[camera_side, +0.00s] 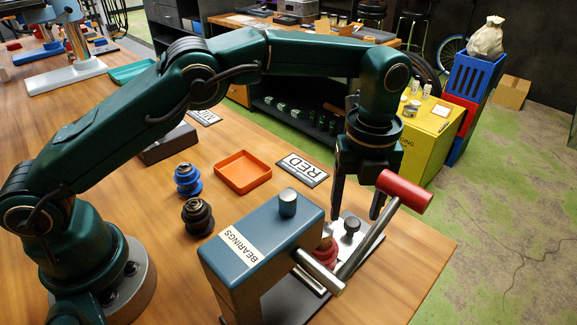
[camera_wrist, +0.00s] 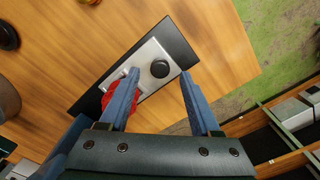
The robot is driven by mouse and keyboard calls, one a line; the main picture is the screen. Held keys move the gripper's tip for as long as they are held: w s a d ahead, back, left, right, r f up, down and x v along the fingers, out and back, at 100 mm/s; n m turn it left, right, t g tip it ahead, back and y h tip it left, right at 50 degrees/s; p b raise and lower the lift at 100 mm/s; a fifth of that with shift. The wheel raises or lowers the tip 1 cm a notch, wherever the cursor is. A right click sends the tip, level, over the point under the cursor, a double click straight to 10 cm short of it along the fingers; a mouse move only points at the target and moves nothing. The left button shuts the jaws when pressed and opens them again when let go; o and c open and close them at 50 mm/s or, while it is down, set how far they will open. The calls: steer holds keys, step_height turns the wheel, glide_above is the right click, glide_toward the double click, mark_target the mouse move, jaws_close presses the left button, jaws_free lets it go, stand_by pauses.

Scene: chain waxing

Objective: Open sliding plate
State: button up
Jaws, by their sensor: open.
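The sliding plate (camera_side: 338,262) is a silver metal plate with a black knob (camera_side: 351,226) on top, low at the blue press. In the wrist view the plate (camera_wrist: 147,52) lies on a dark base, and its round knob (camera_wrist: 160,69) shows between my fingers. My gripper (camera_side: 357,207) is open and points down, its fingertips above the knob, with nothing held. In the wrist view my gripper (camera_wrist: 159,76) has one finger on each side of the knob in the picture. I cannot tell whether either finger touches it. Part of the plate is hidden by the press lever and my left finger.
The blue press labelled BEARINGS (camera_side: 262,250) stands close by. Its lever has a red handle (camera_side: 405,191) beside my gripper. A red part (camera_side: 326,254) sits by the plate.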

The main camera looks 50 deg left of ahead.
steer(key=shift+r, duration=1.4)
